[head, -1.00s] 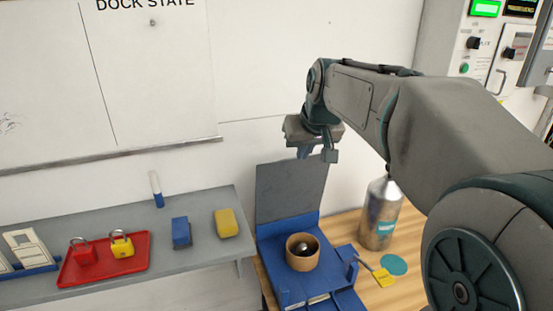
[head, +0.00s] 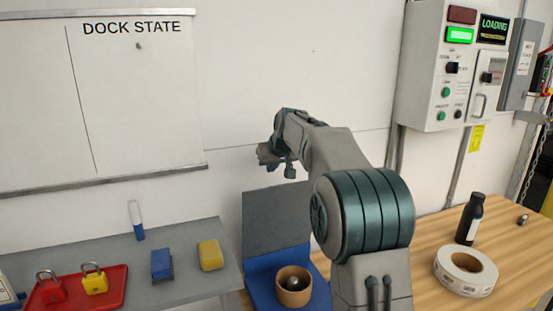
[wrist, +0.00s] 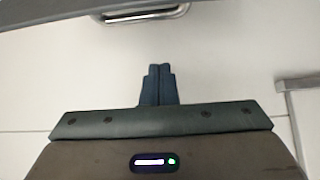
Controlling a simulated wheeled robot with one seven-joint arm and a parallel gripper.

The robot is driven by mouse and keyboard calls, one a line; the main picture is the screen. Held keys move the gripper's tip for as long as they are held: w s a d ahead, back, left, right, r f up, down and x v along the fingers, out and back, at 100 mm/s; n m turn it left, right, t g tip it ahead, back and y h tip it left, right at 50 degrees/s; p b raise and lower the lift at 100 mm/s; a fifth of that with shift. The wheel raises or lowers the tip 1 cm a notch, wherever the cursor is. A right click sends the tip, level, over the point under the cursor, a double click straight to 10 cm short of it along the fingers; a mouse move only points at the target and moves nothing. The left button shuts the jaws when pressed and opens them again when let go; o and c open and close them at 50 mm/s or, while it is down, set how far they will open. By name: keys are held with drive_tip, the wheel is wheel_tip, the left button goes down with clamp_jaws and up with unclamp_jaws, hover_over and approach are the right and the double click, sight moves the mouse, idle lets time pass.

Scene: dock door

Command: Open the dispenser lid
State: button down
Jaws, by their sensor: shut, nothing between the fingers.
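A blue dispenser-like unit (head: 262,279) stands at the bottom centre of the head view. A dark grey panel (head: 275,219) rises upright behind it and looks like its lid, standing open. A tan ring with a dark ball inside (head: 293,286) sits in the blue unit. My gripper (head: 290,172) is in the air above the panel, in front of the wall, and touches nothing visible. In the wrist view its fingers (wrist: 158,70) are together and empty. A dark edge and a shiny bar (wrist: 145,13) show beyond them; I cannot tell what they belong to.
A grey shelf (head: 188,285) at left holds a red tray (head: 118,296) with padlocks, a blue block (head: 161,264) and a yellow block (head: 210,255). At right, a wooden table (head: 430,240) bears a tape roll (head: 450,278) and a black bottle (head: 469,219).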

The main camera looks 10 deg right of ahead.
drive_tip(key=shift+s+d+f, duration=0.1)
drive_tip(key=shift+s+f, duration=0.5)
drive_tip(key=shift+f, duration=0.2)
drive_tip(key=shift+s+d+f, duration=0.1)
drive_tip(key=shift+s+f, duration=0.45)
drive_tip(key=shift+f, duration=0.2)
drive_tip(key=shift+b, duration=0.35)
